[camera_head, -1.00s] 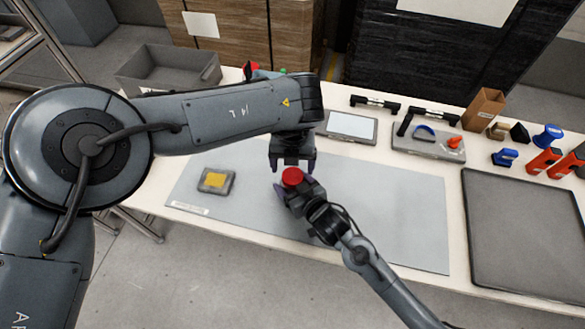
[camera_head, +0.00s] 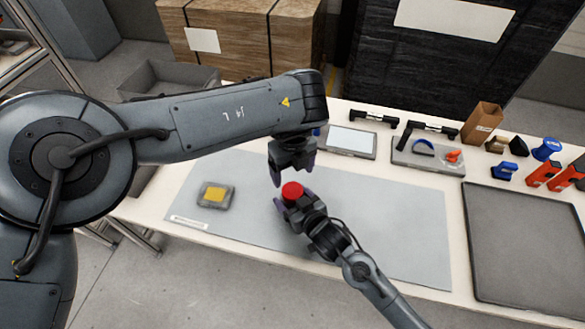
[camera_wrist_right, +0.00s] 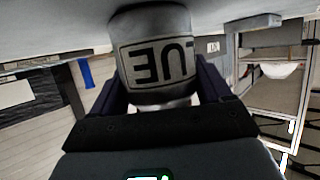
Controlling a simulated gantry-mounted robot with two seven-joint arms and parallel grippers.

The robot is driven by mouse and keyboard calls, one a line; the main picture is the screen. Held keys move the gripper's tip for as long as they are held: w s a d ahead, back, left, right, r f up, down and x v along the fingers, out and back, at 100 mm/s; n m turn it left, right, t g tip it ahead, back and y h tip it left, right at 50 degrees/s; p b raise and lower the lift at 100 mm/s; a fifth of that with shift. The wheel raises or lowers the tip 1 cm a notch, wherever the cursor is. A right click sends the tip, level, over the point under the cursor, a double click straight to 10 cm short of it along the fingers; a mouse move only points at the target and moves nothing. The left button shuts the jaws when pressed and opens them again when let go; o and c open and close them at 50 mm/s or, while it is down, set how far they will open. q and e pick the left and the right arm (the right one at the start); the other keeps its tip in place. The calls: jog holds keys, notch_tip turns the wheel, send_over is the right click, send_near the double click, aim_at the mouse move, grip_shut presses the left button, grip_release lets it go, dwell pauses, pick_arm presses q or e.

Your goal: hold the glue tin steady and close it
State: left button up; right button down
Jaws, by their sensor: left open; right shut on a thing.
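The glue tin has a red top (camera_head: 292,191) in the head view, near the middle of the grey mat. In the right wrist view its grey body with a dark-lettered label (camera_wrist_right: 155,55) appears upside down. My right gripper (camera_head: 293,202) is shut on the tin's body, one finger on each side. My left gripper (camera_head: 293,178) is open and empty, pointing down just behind and above the red top, apart from it as far as I can see. Whether the red lid is fully tight cannot be told.
The grey mat (camera_head: 390,220) is mostly clear. A small grey tray with a yellow pad (camera_head: 215,195) lies to its left. A flat screen-like panel (camera_head: 351,140), a tray with blue and orange items (camera_head: 428,165) and a dark mat (camera_head: 525,240) lie farther right.

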aim_at(292, 191)
pick_arm(q)
jog(key=shift+r, duration=0.1)
dwell(0.3)
jog(key=shift+f, duration=4.05)
jog(key=c, duration=1.1)
jog(key=m, duration=0.6)
jog(key=shift+m, duration=0.3)
